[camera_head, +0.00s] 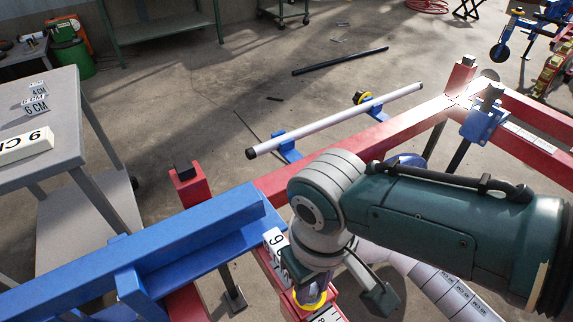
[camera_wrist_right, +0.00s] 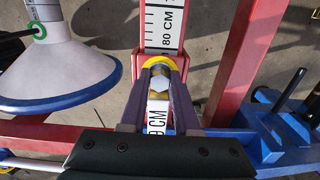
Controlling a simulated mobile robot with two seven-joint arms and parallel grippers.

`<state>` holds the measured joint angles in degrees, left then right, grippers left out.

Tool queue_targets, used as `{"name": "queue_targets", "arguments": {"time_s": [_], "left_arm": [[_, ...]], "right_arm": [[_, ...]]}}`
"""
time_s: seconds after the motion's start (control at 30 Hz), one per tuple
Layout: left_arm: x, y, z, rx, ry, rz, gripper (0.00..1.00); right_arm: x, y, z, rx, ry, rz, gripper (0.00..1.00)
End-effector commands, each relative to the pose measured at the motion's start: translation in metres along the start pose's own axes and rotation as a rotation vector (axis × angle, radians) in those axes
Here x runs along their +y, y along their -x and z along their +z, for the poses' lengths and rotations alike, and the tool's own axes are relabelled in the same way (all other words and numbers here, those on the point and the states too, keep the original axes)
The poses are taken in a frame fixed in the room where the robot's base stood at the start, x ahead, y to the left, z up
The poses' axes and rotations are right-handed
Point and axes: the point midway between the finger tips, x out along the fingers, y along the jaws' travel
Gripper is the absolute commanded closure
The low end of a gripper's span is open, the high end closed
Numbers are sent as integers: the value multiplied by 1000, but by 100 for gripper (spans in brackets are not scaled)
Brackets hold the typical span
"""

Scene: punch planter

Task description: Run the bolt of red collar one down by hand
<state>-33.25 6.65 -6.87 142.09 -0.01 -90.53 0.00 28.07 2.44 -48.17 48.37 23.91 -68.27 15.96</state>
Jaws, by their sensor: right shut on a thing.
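My right gripper (camera_wrist_right: 158,98) points down at the red collar (camera_wrist_right: 136,66) and is shut on the bolt (camera_wrist_right: 158,84), a silver hex head between its two fingers. A yellow ring (camera_wrist_right: 158,60) sits around the bolt at the collar. A scale strip marked 80 CM (camera_wrist_right: 165,25) runs on beyond the collar. In the head view the right gripper (camera_head: 313,285) is at the bottom centre, with the yellow ring (camera_head: 312,300) just below it. The arm and fingers hide most of the bolt and collar there. My left gripper is out of view.
A blue beam (camera_head: 190,233) lies left of the gripper, and a red frame bar (camera_head: 400,128) runs behind. A white pole (camera_head: 335,120) rests on blue brackets. A grey table (camera_head: 62,110) with number plates stands left. A white cone with blue rim (camera_wrist_right: 70,65) is close by.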

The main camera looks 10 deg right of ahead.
Motion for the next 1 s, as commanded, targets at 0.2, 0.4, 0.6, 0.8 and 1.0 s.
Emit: {"name": "queue_targets", "arguments": {"time_s": [0.2, 0.4, 0.6, 0.8, 1.0], "left_arm": [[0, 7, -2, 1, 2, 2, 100], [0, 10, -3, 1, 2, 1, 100], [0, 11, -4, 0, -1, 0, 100], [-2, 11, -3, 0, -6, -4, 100], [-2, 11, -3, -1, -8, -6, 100]], "right_arm": [[-2, 2, -1, 1, -161, -3, 100], [-2, 1, -1, 3, -259, -2, 100], [-2, 1, -1, 3, -311, -2, 100], [-2, 1, -2, 4, -328, -1, 100], [-2, 1, -2, 5, -328, -1, 100]]}}
